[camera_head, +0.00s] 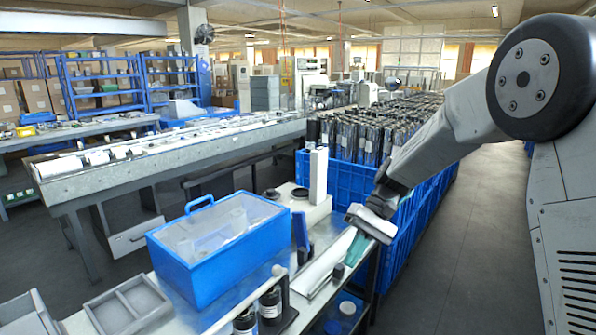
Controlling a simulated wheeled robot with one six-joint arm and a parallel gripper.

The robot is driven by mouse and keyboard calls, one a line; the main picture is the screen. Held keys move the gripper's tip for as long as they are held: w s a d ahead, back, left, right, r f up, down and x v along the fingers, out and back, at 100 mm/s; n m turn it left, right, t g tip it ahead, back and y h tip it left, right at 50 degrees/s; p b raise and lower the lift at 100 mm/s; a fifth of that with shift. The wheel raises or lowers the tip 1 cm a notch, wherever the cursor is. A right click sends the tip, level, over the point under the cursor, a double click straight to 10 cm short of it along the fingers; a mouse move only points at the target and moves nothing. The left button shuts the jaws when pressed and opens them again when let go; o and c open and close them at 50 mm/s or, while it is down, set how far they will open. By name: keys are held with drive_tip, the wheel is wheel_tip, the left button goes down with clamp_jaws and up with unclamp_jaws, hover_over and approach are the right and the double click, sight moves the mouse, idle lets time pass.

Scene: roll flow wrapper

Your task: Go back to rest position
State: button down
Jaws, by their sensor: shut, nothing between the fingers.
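My gripper (371,223) is at the end of my arm, right of the middle of the view. It hangs over the right edge of the metal workbench, close to a green and white strip-like item on it. It is seen small and from behind, and it looks shut and empty. My arm comes in from the upper right and reaches down and left to the bench. The fingertips are partly hidden by the gripper body.
A blue box with a clear lid (218,240) stands on the bench, with a grey divided tray (128,305) and dark bottles (270,303) nearby. Blue crates (408,228) of dark cylinders stand behind my gripper. Floor (470,235) on the right is clear.

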drive_tip(key=s+d+r+t+h, duration=0.2)
drive_tip(key=s+d+r, duration=0.1)
drive_tip(key=s, duration=0.7)
drive_tip(key=s+d+r+t+h, duration=0.2)
drive_tip(key=s+d+r, duration=0.2)
drive_tip(key=s, duration=0.6)
drive_tip(key=s+d+r+m+t+h, duration=0.1)
drive_tip(key=s+d+r+t+h, duration=0.1)
drive_tip(key=s+d, duration=0.5)
drive_tip(key=shift+s+r+t, duration=0.5)
drive_tip(key=shift+s+r, duration=0.15)
drive_tip(key=shift+s, duration=1.1)
